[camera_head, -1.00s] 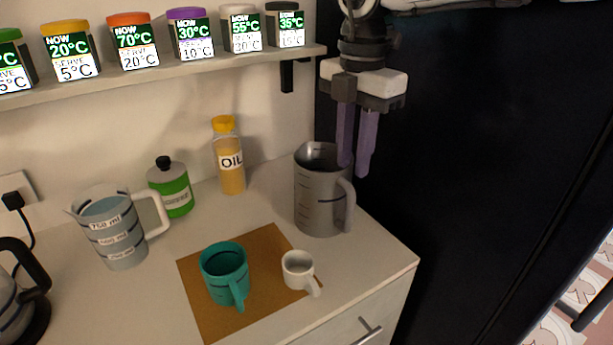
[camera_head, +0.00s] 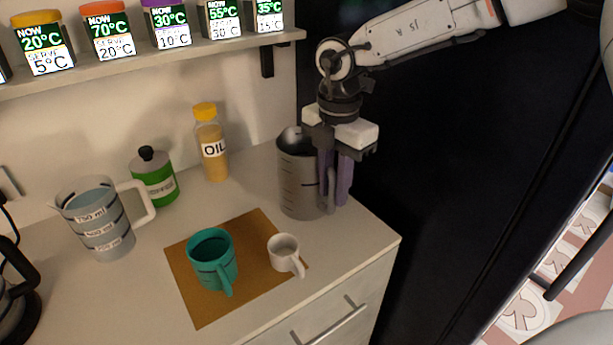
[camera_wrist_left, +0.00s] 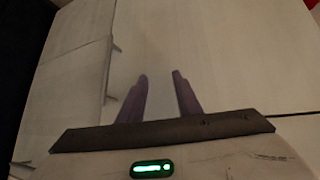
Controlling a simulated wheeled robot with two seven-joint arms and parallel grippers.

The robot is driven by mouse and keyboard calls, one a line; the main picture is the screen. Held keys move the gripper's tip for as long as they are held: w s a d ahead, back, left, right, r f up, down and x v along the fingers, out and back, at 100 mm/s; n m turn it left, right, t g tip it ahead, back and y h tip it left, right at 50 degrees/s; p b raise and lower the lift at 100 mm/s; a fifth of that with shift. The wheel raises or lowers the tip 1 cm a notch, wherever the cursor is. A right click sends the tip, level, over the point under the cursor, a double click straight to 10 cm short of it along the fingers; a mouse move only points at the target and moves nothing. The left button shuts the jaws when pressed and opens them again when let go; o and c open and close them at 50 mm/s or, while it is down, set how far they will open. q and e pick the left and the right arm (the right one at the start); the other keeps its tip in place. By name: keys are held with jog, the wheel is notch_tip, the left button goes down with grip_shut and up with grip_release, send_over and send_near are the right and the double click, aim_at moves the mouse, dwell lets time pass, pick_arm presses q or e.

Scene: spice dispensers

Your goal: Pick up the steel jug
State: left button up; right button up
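The steel jug (camera_head: 298,185) stands upright on the counter at the back right, its handle (camera_head: 331,196) on its right side. My right gripper (camera_head: 334,203) points down at the jug, its purple fingers on either side of the handle. The gap between them is narrow, and I cannot tell whether they press on the handle. The fingers and gripper body hide part of the handle and rim. My left gripper (camera_wrist_left: 160,75) shows in the left wrist view, fingers apart and empty, over pale surfaces; it is not in the head view.
A teal mug (camera_head: 212,262) and a small white cup (camera_head: 284,254) stand on a brown mat (camera_head: 200,311). A measuring pitcher (camera_head: 95,220), green canister (camera_head: 155,180) and oil bottle (camera_head: 212,150) stand to the left. A shelf (camera_head: 150,60) with spice dispensers is above; a dark panel (camera_head: 430,150) is at right.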

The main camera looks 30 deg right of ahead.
grip_shut()
dwell(1.2)
jog(key=shift+w+r, duration=0.15)
